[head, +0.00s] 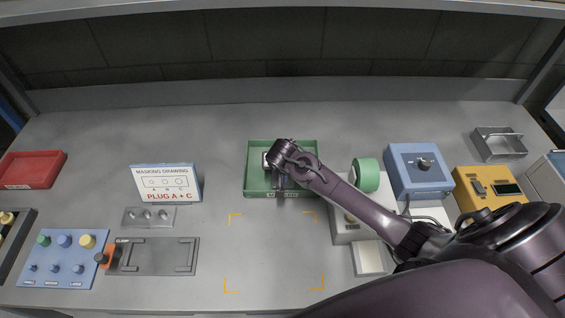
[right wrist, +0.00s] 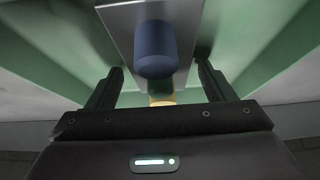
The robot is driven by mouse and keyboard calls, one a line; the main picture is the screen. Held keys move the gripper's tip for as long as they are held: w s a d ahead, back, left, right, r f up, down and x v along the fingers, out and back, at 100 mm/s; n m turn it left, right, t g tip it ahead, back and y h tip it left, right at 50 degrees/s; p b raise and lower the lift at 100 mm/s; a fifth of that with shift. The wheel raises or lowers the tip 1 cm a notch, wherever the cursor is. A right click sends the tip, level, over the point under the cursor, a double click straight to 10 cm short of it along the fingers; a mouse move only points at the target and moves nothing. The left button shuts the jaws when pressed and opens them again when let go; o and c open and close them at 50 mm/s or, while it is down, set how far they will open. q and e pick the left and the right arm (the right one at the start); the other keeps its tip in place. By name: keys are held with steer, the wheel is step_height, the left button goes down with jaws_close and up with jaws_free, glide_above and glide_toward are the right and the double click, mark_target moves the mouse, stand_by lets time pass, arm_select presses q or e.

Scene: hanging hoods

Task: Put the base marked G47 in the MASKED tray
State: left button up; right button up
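The green tray (head: 309,180) stands at the middle of the bench; its front label is too small to read. My right gripper (head: 278,180) reaches down into it and hides much of its inside. In the right wrist view a grey metal base (right wrist: 121,22) with a blue plug (right wrist: 155,50) and a yellow plug (right wrist: 161,100) is inside the green walls. The fingers of my right gripper (right wrist: 160,80) stand apart on either side of the base, with slight gaps visible. No G47 mark is legible. My left gripper is not in view.
A red tray (head: 32,168) is at the far left. A masking drawing sign (head: 166,183) reads PLUG A + C. A plug board (head: 62,260), grey fixture (head: 155,258), green tape roll (head: 366,174), blue box (head: 418,172) and yellow device (head: 490,190) stand around. The bench inside the orange corner marks is clear.

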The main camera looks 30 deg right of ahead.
steer(key=shift+r, duration=0.15)
steer(key=b+v, duration=0.1)
steer(key=v, duration=1.1)
stand_by(0.4)
